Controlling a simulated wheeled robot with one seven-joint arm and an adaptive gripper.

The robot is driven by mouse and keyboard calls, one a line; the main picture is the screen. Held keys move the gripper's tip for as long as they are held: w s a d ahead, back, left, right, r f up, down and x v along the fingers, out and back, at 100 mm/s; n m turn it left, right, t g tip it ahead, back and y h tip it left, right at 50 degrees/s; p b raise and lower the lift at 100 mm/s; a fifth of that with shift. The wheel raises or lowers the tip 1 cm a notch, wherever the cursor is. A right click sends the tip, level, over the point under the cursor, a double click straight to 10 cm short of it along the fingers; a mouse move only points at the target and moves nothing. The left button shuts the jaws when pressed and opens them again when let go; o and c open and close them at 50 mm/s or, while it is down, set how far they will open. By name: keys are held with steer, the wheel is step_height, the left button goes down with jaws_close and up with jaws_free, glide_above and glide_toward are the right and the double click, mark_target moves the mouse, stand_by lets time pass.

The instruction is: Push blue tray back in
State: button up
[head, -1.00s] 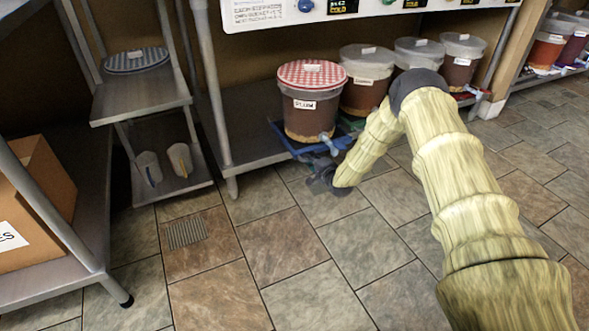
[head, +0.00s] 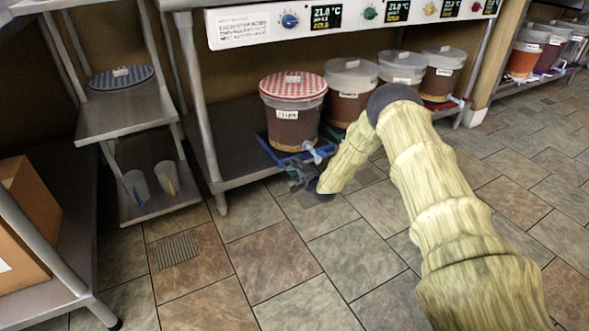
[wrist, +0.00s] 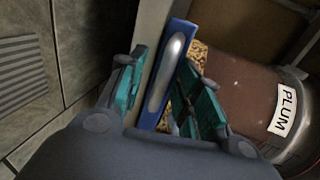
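The blue tray (head: 267,147) lies on the low metal shelf, under the bucket with the red checked lid (head: 288,112). In the wrist view the tray's blue front (wrist: 180,33) with a silver handle shows, and the bucket (wrist: 235,98) is labelled PLUM. My gripper (head: 303,178) is low at the tray's front, near the shelf edge. In the wrist view its teal-padded fingers (wrist: 165,85) are spread, with the tray's front and handle between them. A gap shows on the left finger's side; contact on the right side is unclear. My arm hides part of the shelf.
More buckets (head: 400,66) stand to the right on the same shelf. A shelf leg (head: 205,140) stands to the left, with a lower rack (head: 160,205) holding two cups beyond. The tiled floor in front is clear.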

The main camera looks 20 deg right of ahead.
steer(key=v, duration=1.2)
steer(key=shift+r+p, duration=0.25)
steer(key=shift+p, duration=0.35)
steer(key=p, duration=0.3)
steer(key=shift+d+r+p, duration=0.1)
steer(key=shift+d+p, duration=0.05)
steer(key=shift+p, duration=0.15)
steer(key=shift+s, duration=0.1)
steer(key=shift+p, duration=0.3)
